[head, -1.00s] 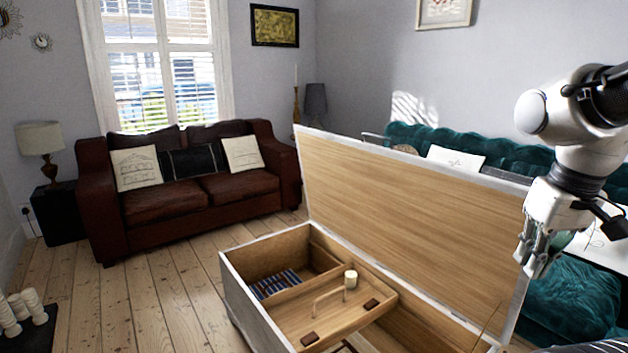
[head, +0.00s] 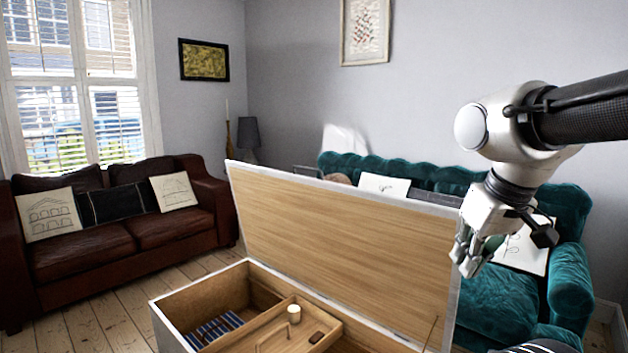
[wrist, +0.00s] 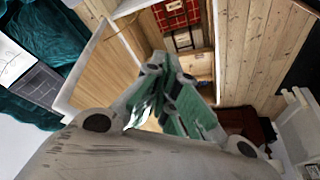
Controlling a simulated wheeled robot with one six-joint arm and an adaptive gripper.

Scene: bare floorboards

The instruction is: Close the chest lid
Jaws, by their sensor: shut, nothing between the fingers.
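The chest (head: 168,318) stands on the floorboards in the lower middle of the head view. Its wood-panelled lid (head: 345,240) is raised and stands steeply open along the far right side. In the wrist view the lid (wrist: 100,62) shows at the left and the open chest beside it. My gripper (head: 466,268) is at the lid's right end in the head view, near the upper right corner, and is shut and empty. Whether it touches the lid cannot be told. In the wrist view its fingers (wrist: 172,105) point toward the chest. The chest's lower right end is out of view.
Inside the chest are a wooden tray (head: 270,335) with a handle, a pale cylinder (head: 294,314) and blue striped items (head: 215,328). A teal sofa (head: 500,300) stands behind the lid. A brown sofa (head: 120,235) is at the left, with bare floor before it.

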